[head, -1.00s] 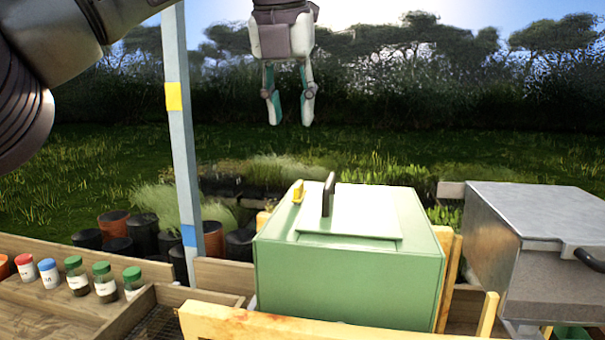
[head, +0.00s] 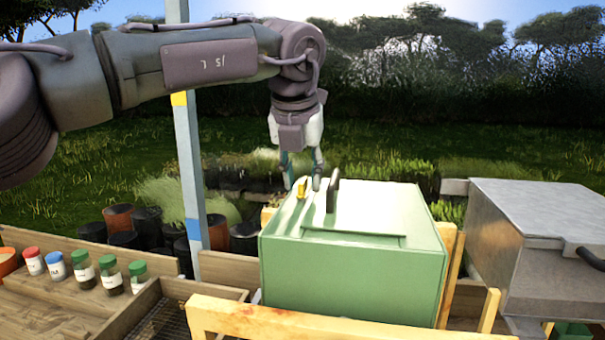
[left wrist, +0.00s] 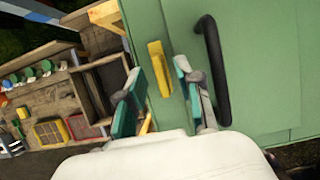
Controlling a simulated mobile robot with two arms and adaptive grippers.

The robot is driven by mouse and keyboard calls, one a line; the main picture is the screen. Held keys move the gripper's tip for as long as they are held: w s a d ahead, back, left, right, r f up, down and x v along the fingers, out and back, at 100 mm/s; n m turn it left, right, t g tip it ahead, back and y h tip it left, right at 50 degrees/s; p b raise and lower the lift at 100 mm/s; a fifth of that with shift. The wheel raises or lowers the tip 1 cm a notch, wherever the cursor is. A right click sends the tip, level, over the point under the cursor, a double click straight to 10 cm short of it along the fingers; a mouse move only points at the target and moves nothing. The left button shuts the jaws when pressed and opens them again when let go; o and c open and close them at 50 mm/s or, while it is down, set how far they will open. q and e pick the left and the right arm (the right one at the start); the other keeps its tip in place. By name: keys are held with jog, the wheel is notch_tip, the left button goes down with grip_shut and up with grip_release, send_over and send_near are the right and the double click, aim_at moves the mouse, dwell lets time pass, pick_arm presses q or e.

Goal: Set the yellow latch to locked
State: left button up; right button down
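The yellow latch (head: 302,187) sits on the top of the green box (head: 352,275), near its left edge and beside a dark handle (head: 333,190). In the left wrist view the latch (left wrist: 160,68) lies between and ahead of the fingertips, with the handle (left wrist: 212,70) to its right. My left gripper (head: 302,184) points down at the latch and is open. In the left wrist view its two fingers (left wrist: 158,75) are apart, one on each side of the latch's near end. I cannot tell whether they touch it. My right gripper is not in view.
A grey metal box (head: 540,245) stands to the right of the green box. A blue-grey post (head: 188,160) rises at the left. Several small capped jars (head: 83,270) stand on the wooden bench at left. A wooden rail (head: 330,325) runs in front of the green box.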

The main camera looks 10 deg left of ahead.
pick_arm(q)
grip_shut()
